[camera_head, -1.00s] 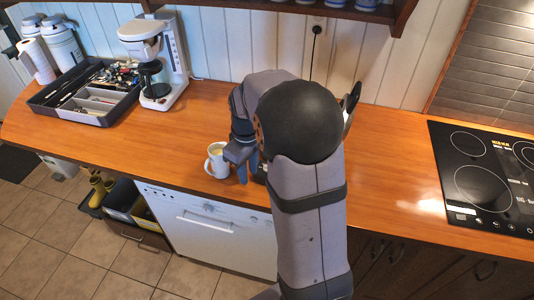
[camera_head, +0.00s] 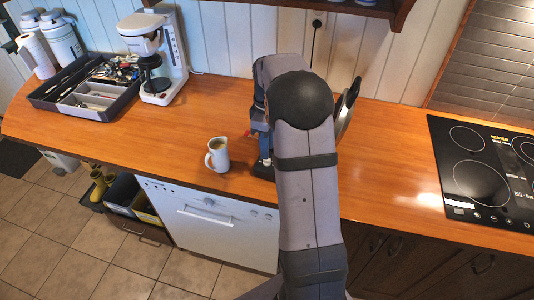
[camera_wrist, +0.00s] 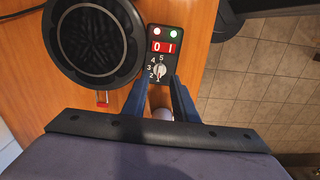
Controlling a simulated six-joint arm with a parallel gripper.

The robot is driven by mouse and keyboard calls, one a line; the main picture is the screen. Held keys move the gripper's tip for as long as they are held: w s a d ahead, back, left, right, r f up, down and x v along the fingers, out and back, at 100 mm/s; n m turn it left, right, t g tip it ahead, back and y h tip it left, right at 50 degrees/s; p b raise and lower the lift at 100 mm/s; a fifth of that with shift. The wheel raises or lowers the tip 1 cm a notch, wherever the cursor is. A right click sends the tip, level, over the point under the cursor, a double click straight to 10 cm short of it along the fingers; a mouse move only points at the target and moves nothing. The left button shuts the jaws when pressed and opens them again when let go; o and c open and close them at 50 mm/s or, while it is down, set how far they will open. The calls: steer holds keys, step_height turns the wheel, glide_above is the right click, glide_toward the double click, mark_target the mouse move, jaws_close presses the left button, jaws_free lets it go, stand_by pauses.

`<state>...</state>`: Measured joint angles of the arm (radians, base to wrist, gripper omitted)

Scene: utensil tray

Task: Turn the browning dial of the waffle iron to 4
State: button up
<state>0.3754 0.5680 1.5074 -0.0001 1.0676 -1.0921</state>
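The waffle iron's round dark plate (camera_wrist: 95,45) fills the upper left of the wrist view. Beside it is a black control panel (camera_wrist: 178,53) with a red and a green light and a red part marked 0 and 1. The browning dial (camera_wrist: 159,71) is a small pale knob ringed by the numbers 1 to 5; its setting is too small to tell. My gripper (camera_wrist: 160,80) is open, its two blue fingers apart on either side of the dial; contact cannot be told. In the head view my arm hides most of the iron; a round part (camera_head: 347,105) shows behind it.
A white cup (camera_head: 217,155) stands on the counter just left of my gripper. The cutlery tray (camera_head: 75,108) and coffee machine (camera_head: 160,55) are at the back left, the black hob (camera_head: 485,165) at the right. The counter's front edge is close.

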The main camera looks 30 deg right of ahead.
mark_target(267, 162)
steer(key=shift+f+p, duration=0.6)
steer(key=shift+f, duration=1.6)
jaws_close()
